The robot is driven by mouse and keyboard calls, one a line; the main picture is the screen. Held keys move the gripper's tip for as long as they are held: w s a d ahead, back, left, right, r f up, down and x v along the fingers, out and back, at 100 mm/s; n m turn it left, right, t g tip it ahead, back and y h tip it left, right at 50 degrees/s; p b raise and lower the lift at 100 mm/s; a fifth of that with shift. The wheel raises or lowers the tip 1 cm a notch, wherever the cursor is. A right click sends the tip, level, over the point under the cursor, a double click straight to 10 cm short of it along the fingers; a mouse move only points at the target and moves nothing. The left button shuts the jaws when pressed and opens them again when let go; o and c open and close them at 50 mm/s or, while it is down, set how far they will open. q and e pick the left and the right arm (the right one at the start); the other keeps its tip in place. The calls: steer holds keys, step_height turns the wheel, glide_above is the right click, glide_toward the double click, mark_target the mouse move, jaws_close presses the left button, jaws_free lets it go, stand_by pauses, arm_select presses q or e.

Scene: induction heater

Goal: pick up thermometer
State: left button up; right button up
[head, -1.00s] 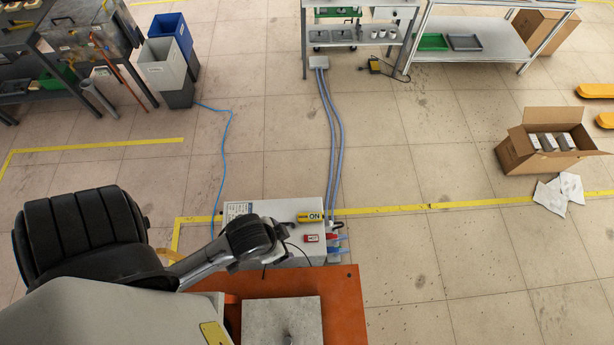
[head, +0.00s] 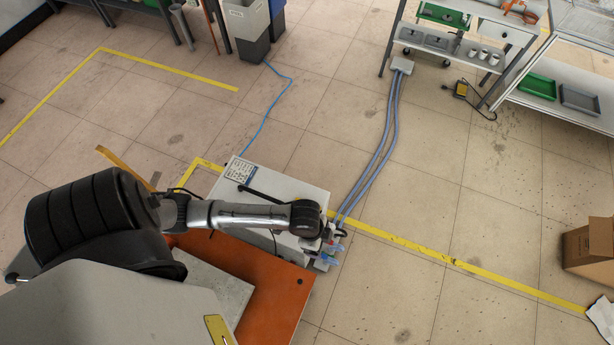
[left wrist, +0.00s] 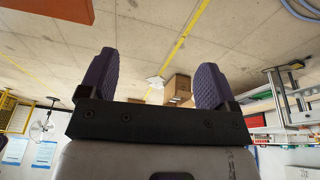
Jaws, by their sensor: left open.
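I cannot pick out a thermometer in either view. My left arm comes in from the left in the head view and reaches across the white heater box (head: 285,186), hiding part of its top. The arm ends at the box's right end, by small red and blue parts (head: 328,254); its fingers are not clear there. In the left wrist view my left gripper (left wrist: 155,80) is open, its two dark ridged fingers wide apart with nothing between them. My right gripper is in neither view.
An orange bench top (head: 268,282) with a grey plate (head: 215,283) lies beside the box. Grey hoses (head: 382,150) run from the box to a shelf rack (head: 455,45). A cardboard box (head: 588,246) stands at the right. The floor between is clear.

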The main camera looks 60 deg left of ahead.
arm_select(q)
steer(key=w+a+f+m+g+y+b, duration=0.15)
steer(key=a+f+b, duration=0.25)
steer(key=f, duration=0.4)
steer(key=w+a+f+h+b, duration=0.1)
steer(key=w+a+f+b, duration=0.3)
steer(key=f, duration=0.4)
steer(key=y+b, duration=0.2)
steer(key=b, duration=1.1)
glide_above(304, 201)
steer(key=s+d, duration=0.1)
steer(key=d, duration=0.1)
step_height(304, 201, down, 17)
steer(key=shift+f, duration=0.1)
steer(key=shift+f+b, duration=0.3)
steer(key=shift+f, duration=0.25)
steer(key=shift+a+f+b, duration=0.15)
steer(key=shift+f+b, duration=1.05)
steer(key=shift+f, duration=1.25)
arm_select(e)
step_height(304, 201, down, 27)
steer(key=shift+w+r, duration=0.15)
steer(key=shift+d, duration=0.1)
arm_select(q)
steer(key=c, duration=1.1)
